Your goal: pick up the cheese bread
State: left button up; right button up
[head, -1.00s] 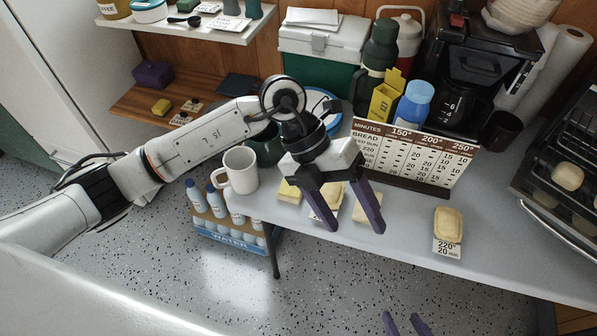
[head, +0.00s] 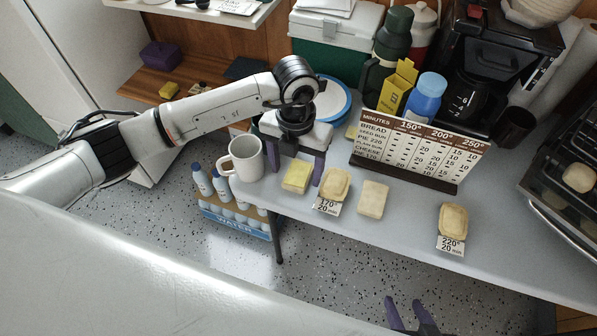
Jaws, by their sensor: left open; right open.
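A yellow, cheese-topped slice (head: 297,176), which looks like the cheese bread, lies on the grey counter (head: 400,235) just right of the white mug. My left gripper (head: 295,176) is open and points down at it, with one finger to each side of it in the picture. I cannot tell how far above the counter the fingertips are. Nothing is held. A paler plain slice (head: 373,199) lies further right. My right gripper (head: 404,303) is open and empty at the bottom edge, in front of the counter.
A pie (head: 335,183) on a 170° card sits close right of the slice. Another pie (head: 453,219) lies by a 220° card. The white mug (head: 245,159) stands close left. The baking chart (head: 420,150) stands behind. An oven (head: 570,190) is at right.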

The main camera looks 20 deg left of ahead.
pick_arm(q)
jog(key=shift+f, duration=0.85)
jog(key=c, duration=1.1)
jog(key=shift+c, duration=0.2)
jog(key=shift+w+r, duration=0.1)
jog(key=shift+r, duration=0.05)
